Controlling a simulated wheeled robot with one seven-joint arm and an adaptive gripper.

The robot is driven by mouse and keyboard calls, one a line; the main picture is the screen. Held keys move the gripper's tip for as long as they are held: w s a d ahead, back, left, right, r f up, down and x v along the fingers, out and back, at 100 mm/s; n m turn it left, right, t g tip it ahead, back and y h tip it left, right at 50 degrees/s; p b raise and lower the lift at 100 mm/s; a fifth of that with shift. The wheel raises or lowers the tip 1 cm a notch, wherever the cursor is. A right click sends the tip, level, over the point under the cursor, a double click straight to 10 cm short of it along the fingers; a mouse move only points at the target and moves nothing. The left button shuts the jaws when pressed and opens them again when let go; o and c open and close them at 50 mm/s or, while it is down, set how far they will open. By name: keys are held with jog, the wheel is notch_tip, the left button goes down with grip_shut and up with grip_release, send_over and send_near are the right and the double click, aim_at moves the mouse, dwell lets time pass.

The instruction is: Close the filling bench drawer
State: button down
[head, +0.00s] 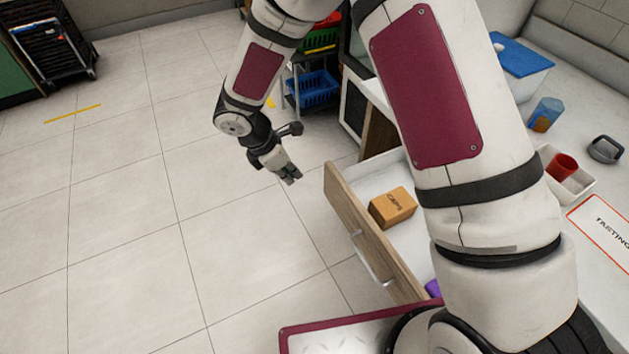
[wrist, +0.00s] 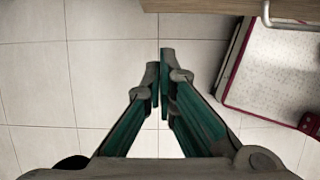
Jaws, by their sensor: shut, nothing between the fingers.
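The drawer (head: 362,238) of the filling bench is pulled open. It has a wooden front with a metal handle (head: 373,260). A cardboard box (head: 393,207) marked "CAPS" lies inside, and a purple thing shows near the drawer's near end. My arm hides part of the drawer's inside. My gripper (head: 290,178) is shut and empty, in the air over the floor, left of the drawer front and apart from it. In the wrist view my gripper's fingers (wrist: 160,80) are together, with the drawer front's edge (wrist: 205,5) and the handle (wrist: 268,14) at the top.
Blue and green crates (head: 313,90) stand beyond.

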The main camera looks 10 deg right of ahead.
jog(key=w+d+f, duration=0.2)
jog(key=d+f, duration=0.5)
jog(key=f, duration=0.2)
jog(key=shift+w+d, duration=0.15)
jog(key=shift+w, duration=0.05)
jog(key=shift+f, duration=0.1)
jog(key=b, duration=0.3)
send_over(390, 169)
jog(key=shift+d, duration=0.15)
dwell(0.3)
dwell(0.4)
